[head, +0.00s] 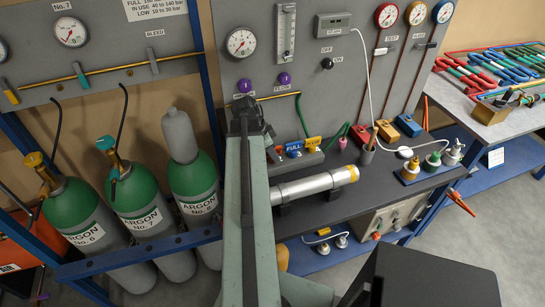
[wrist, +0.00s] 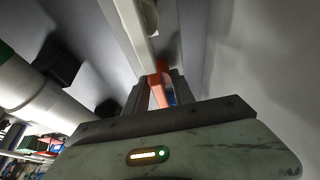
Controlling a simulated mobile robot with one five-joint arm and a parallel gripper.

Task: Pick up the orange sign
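The orange sign (head: 274,154) stands at the left end of a row of small signs on a rack on the dark bench, partly hidden by my arm in the head view. A blue sign marked FULL (head: 293,149) and a yellow sign (head: 313,143) stand to its right. In the wrist view an orange piece (wrist: 157,88) shows between the fingers of my gripper (wrist: 160,88), with some blue (wrist: 170,97) beside it. The fingers are apart; contact with the orange piece cannot be made out. In the head view my arm hides the fingertips.
A pale tube (head: 304,188) with a yellow end lies on the bench in front of the signs. Green argon cylinders (head: 195,187) stand on the left. A grey gauge panel (head: 330,90) rises behind. Small bottles (head: 432,161) stand on the bench to the right.

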